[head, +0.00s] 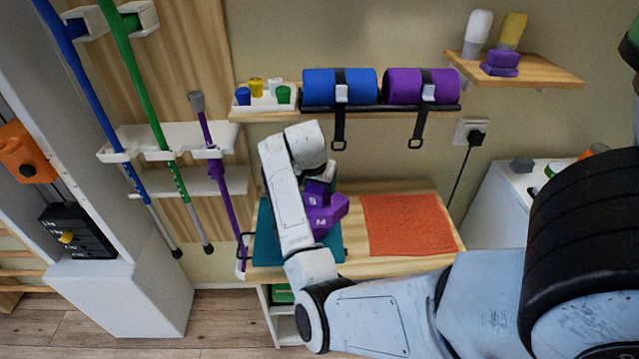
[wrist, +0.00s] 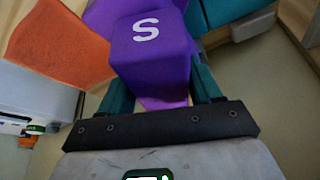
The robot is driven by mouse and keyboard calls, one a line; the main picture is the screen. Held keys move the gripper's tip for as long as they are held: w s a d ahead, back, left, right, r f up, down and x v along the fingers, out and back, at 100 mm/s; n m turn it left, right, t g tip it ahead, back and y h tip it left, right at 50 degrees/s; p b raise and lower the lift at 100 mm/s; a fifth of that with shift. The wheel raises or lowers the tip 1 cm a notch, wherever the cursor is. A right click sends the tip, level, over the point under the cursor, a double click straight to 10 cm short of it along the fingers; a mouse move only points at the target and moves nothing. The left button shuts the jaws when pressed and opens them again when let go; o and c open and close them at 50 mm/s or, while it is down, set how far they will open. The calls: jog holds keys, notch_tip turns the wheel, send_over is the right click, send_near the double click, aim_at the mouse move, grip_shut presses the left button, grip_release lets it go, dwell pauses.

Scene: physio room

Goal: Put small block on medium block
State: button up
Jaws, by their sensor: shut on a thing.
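The small purple block (head: 314,193), marked with a white S, is at my gripper (head: 318,184) above the wooden table. In the wrist view the small block (wrist: 150,50) sits between the teal fingers of my gripper (wrist: 158,80), which is shut on it. The medium purple block (head: 322,220), marked with a white M, is just below the small block in the head view, over the teal mat (head: 266,235). More purple shows behind the small block in the wrist view. I cannot tell whether the two blocks touch. My arm hides part of the mat.
An orange towel (head: 410,225) lies on the table (head: 448,212) to the right. Above is a shelf with a blue roll (head: 320,88) and a purple roll (head: 400,88), their straps hanging down. Poles (head: 222,170) stand in a rack at left. A white cabinet (head: 500,205) is at right.

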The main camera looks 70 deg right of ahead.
jog(key=o, duration=1.1)
jog(key=shift+f, duration=0.1)
jog(key=shift+c, duration=0.2)
jog(key=b+v, duration=0.2)
jog(key=v, duration=1)
jog(key=s+a+f+n+t+y, duration=0.1)
jog(key=s+a+f+n, duration=0.2)
jog(key=a+f+n, duration=0.55)
jog(key=s+a+f+n+y, duration=0.1)
jog(key=s+a+f+n, duration=0.3)
jog(key=a+f, duration=0.65)
jog(key=s+a+f+n+y, duration=0.2)
jog(key=s+a+n, duration=0.3)
jog(key=a, duration=0.6)
jog(key=shift+s+a, duration=0.3)
jog(key=shift+s, duration=0.25)
